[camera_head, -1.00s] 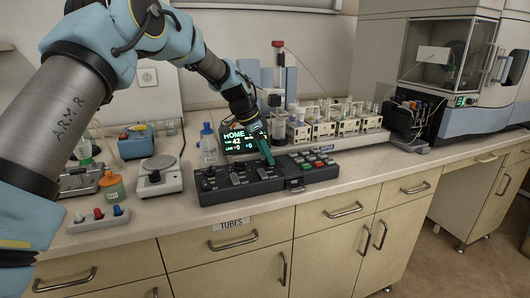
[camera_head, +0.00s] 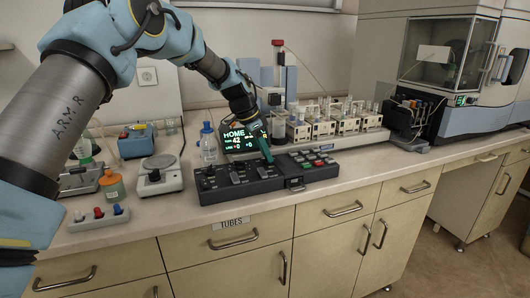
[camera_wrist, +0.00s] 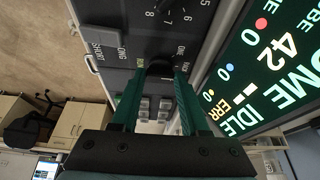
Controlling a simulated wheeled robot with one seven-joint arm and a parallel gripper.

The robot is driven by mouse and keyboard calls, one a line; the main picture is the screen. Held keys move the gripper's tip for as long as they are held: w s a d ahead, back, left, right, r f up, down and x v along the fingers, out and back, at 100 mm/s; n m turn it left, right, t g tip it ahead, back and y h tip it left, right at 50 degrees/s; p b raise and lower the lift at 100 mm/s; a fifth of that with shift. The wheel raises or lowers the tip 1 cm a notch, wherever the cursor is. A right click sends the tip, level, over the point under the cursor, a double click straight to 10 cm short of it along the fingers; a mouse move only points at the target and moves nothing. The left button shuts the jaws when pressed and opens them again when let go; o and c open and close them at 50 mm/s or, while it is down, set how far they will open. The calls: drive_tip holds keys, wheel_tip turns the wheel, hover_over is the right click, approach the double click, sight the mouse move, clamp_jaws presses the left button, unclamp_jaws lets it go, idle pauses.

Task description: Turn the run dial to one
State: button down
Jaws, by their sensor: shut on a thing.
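The control box (camera_head: 222,188) is a black panel on the bench, with dials and buttons on its top. My gripper (camera_head: 267,157) points down at its back right part, in front of the lit display. In the wrist view its green fingers (camera_wrist: 160,80) are closed around a dark knob, the run dial (camera_wrist: 159,67), next to small panel lettering. The fingers hide most of the dial, so I cannot tell its pointer position. The display (camera_wrist: 265,70) shows HOME, 42, IDLE and ERR.
Red, green and pale buttons (camera_head: 318,160) lie right of my gripper. The bench front edge is clear.

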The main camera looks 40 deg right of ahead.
drive_tip(key=n, duration=0.1)
drive_tip(key=n+t+b, duration=0.1)
drive_tip(key=n+b, duration=0.1)
drive_tip(key=shift+s+n, duration=0.25)
drive_tip(key=shift+n, duration=0.15)
drive_tip(key=n+t, duration=0.1)
drive_tip(key=n, duration=0.2)
drive_tip(key=n+t, duration=0.1)
drive_tip(key=n, duration=0.2)
drive_tip(key=shift+s+t, duration=0.15)
drive_tip(key=shift+t, duration=0.25)
drive_tip(key=shift+c, duration=2)
unclamp_jaws()
drive_tip(key=b+v, duration=0.2)
drive_tip(key=v, duration=0.8)
drive_tip(key=shift+r, duration=0.4)
